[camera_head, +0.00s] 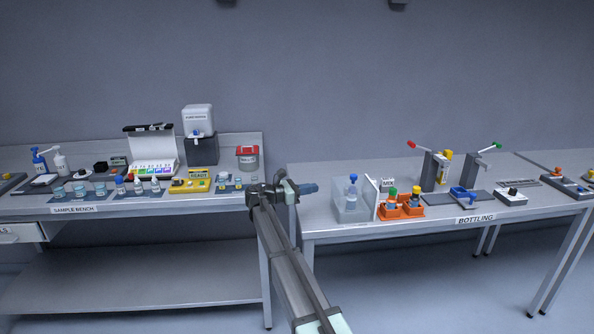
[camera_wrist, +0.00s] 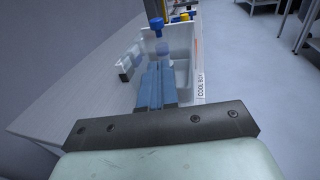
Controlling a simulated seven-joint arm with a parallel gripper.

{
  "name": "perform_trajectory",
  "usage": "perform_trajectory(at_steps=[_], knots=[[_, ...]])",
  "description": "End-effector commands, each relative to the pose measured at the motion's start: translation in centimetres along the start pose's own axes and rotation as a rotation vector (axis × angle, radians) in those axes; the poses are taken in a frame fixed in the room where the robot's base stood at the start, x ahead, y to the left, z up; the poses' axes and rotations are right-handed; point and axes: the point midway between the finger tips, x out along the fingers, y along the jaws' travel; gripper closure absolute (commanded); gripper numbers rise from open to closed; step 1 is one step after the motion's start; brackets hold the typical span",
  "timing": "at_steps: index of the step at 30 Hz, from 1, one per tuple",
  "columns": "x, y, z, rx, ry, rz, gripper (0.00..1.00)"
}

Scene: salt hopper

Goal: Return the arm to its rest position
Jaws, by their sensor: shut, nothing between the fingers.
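My gripper (camera_head: 308,188) is at the end of my arm, over the gap between the two benches in the head view. Its blue fingers point right, toward the bottling bench (camera_head: 340,232). In the wrist view the blue fingers (camera_wrist: 157,86) lie side by side, shut, with nothing between them. Beyond the fingertips is a clear bin (camera_head: 348,211) with a blue-capped bottle (camera_head: 352,190) in it. The bin (camera_wrist: 184,45) and the blue bottle cap (camera_wrist: 156,23) also show in the wrist view. My gripper appears apart from the bin.
The sample bench (camera_head: 150,207) at left carries bottles, beakers, a yellow-based device (camera_head: 190,187) and a red-lidded tub (camera_head: 247,158). Orange trays (camera_head: 402,211) and tap stands with red and green handles (camera_head: 435,168) are on the bottling bench. The floor between the benches is open.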

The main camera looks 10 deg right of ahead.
Motion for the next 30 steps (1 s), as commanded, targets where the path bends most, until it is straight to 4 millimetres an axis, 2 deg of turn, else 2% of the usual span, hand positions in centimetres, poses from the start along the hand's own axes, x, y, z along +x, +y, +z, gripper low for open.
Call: perform_trajectory(at_steps=[2, 7, 14, 18, 21, 24, 30], knots=[[0.7, -1.9, -2.1, 0.040, 0.053, -0.002, 1.00], [2.5, -7.3, -9.5, 0.213, 0.256, -0.034, 1.00], [2.9, -15.6, -19.3, 0.495, 0.547, -0.176, 1.00], [1.7, -21.9, -25.2, 0.704, 0.731, -0.348, 1.00], [0.3, -26.3, -28.7, 0.857, 0.845, -0.508, 1.00], [-1.6, -30.0, -31.3, 0.996, 0.932, -0.681, 1.00], [-4.5, -34.8, -34.0, 1.180, 1.017, -0.961, 1.00]])
